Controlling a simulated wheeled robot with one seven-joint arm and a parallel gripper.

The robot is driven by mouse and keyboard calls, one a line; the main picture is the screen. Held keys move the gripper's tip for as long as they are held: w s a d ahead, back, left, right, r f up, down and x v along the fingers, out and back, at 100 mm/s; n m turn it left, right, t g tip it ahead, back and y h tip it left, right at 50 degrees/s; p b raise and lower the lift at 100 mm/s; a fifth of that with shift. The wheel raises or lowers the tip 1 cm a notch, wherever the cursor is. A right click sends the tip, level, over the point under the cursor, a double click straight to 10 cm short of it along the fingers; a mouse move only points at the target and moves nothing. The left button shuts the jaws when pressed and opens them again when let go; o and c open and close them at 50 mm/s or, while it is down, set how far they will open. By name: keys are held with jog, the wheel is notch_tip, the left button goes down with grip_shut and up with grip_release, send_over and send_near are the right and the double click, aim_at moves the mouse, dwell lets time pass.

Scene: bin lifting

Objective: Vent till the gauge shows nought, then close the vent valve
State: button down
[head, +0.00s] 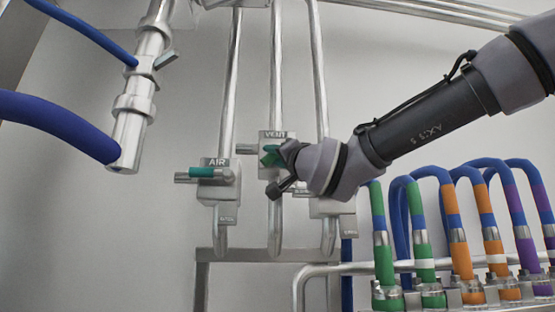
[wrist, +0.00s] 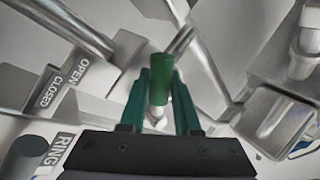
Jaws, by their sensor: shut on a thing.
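The vent valve (head: 272,137) is a metal block marked VENT on the middle pipe in the head view. My gripper (head: 270,156) is at this block, coming from the right. In the wrist view my gripper's green fingers (wrist: 162,100) are shut on a green vent handle (wrist: 161,68), which stands between them. In the head view my gripper hides most of the handle. A plate with the words OPEN and CLOSED (wrist: 58,88) lies left of the fingers in the wrist view. No gauge shows in either view, so its reading cannot be seen.
The AIR valve (head: 218,172), with a green-sleeved handle pointing left, is close left of my gripper. A third valve block (head: 333,207) is partly behind my wrist. Striped hoses (head: 421,240) stand below my arm. A metal pipe with blue hoses (head: 140,100) hangs upper left.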

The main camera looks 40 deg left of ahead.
jog(key=m+t, duration=0.1)
jog(key=m, duration=0.1)
jog(key=r+m+t, duration=0.1)
jog(key=m+t, duration=0.1)
jog(key=m+t+h, duration=0.1)
jog(key=m, duration=0.2)
jog(key=shift+s+a+r+t, duration=0.3)
jog(key=shift+s+a+r, duration=0.05)
jog(key=shift+s+a, duration=0.05)
jog(key=shift+r+m+t+h, duration=0.35)
jog(key=shift+m+t, duration=0.3)
jog(key=shift+m, duration=0.4)
jog(key=shift+r+m+t+h, duration=0.2)
jog(key=shift+m+t+h, duration=0.4)
jog(key=shift+m, duration=0.5)
jog(key=shift+r+m+t+h, duration=0.3)
jog(key=shift+m+t, duration=0.45)
jog(key=shift+m, duration=0.3)
jog(key=shift+r, duration=0.1)
jog(key=c, duration=0.9)
grip_release()
jog(key=shift+s, duration=0.15)
jog(key=v, duration=1)
jog(key=shift+s+d+f, duration=0.15)
jog(key=shift+s+f, duration=0.05)
jog(key=shift+f, duration=0.1)
